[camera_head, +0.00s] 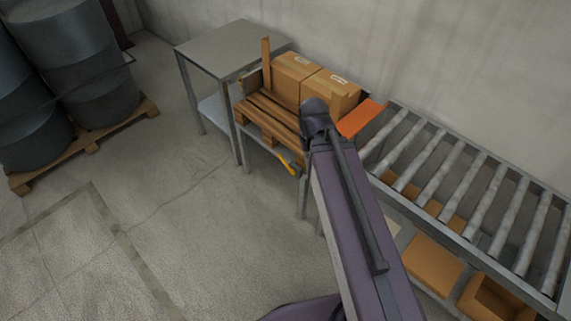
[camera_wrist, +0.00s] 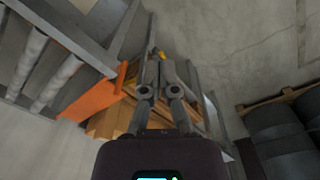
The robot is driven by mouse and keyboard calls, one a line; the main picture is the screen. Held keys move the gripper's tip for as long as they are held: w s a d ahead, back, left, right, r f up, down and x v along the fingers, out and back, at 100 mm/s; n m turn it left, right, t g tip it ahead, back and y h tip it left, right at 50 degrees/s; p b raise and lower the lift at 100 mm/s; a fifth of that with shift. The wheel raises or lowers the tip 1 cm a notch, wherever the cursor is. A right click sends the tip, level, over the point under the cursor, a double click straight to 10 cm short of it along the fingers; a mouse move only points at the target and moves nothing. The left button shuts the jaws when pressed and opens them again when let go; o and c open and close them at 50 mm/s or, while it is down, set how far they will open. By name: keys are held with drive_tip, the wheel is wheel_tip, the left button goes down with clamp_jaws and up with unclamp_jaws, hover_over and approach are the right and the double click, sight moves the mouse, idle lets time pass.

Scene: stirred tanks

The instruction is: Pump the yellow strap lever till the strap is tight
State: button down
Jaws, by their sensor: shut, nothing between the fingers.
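The yellow strap lever (camera_head: 288,164) sticks out at the front edge of a small wooden pallet (camera_head: 268,120) in the head view. In the wrist view a small yellow piece of the lever (camera_wrist: 161,54) shows just beyond my fingertips. My gripper (camera_wrist: 158,64) is shut and empty, pointing toward the lever. I cannot tell whether the fingertips touch it. Two cardboard boxes (camera_head: 296,78) sit on the pallet. My own arm hides the gripper in the head view. The strap itself is not clear in either view.
A roller conveyor (camera_head: 463,190) stands right of the pallet, with an orange plate (camera_head: 361,118) at its near end. A grey metal table (camera_head: 228,50) stands behind left. Dark drums (camera_head: 85,65) stand on another pallet at far left. The floor in front is clear.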

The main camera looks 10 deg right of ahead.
drive_tip(key=w+d+f+n+t+h+b, duration=0.1)
drive_tip(key=w+f+n+t+h+b, duration=0.4)
drive_tip(key=w+f+b, duration=2.1)
drive_tip(key=shift+w+f+n+t+h+b, duration=0.15)
drive_tip(key=shift+f+n+t+h+b, duration=0.25)
drive_tip(key=shift+f+n+b, duration=2.65)
wheel_tip(320, 180, up, 2)
drive_tip(key=shift+m+b, duration=1.05)
drive_tip(key=shift+m, duration=0.1)
drive_tip(key=shift+f, duration=0.1)
drive_tip(key=b, duration=0.5)
hover_over(286, 165)
drive_tip(key=s+d, duration=0.2)
drive_tip(key=f, duration=0.4)
drive_tip(key=shift+w+a+f, duration=0.1)
drive_tip(key=shift+a+f, duration=0.15)
drive_tip(key=shift+f, duration=0.05)
drive_tip(key=shift+w+a+f+b, duration=0.3)
drive_tip(key=shift+w+f+b, duration=0.05)
drive_tip(key=shift+f+b, duration=0.35)
drive_tip(key=shift+w+a+f+b, duration=0.25)
drive_tip(key=shift+w+f+b, duration=0.1)
drive_tip(key=shift+f+b, duration=0.3)
drive_tip(key=shift+w+f, duration=0.1)
drive_tip(key=shift+f, duration=0.1)
drive_tip(key=shift+w+a+f+b, duration=0.15)
drive_tip(key=shift+f+b, duration=0.05)
drive_tip(key=shift+b, duration=0.1)
